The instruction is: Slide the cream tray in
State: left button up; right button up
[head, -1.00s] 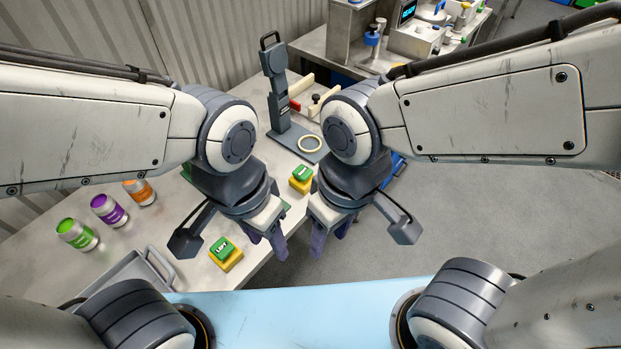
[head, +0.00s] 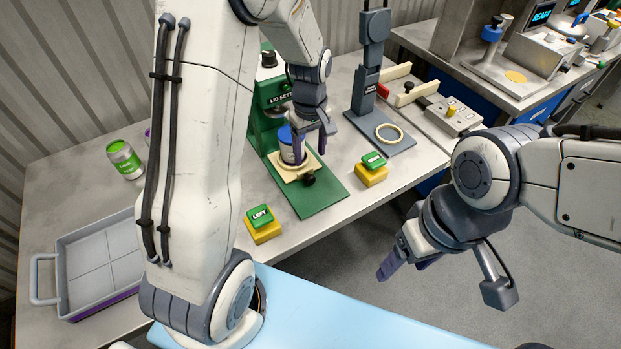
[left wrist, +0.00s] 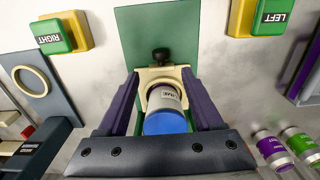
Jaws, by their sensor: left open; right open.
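The cream tray (head: 295,170) sits low in the front of the green lid setter (head: 265,105), with a black knob (head: 308,179) at its front. A can with a blue part and a pale label (head: 286,150) stands on it; the can also shows in the left wrist view (left wrist: 166,105). My left gripper (head: 313,150) is open, pointing down at the tray, its fingers on either side of the can in the left wrist view. I cannot tell whether they touch it. My right gripper (head: 405,265) is open and empty, out over the floor in front of the bench.
A yellow box with a green LEFT button (head: 262,222) and a similar RIGHT one (head: 372,168) flank the green base. A grey stand with a cream ring (head: 388,133) is to the right. A grey tray (head: 90,265) and a green-labelled can (head: 124,158) are left.

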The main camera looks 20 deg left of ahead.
aim_at(310, 176)
pick_arm(q)
notch_tip(310, 176, down, 9)
jog(key=shift+s+f+p, duration=0.1)
jog(key=shift+f+p, duration=0.05)
jog(key=shift+p, duration=0.15)
grip_shut()
dwell(1.5)
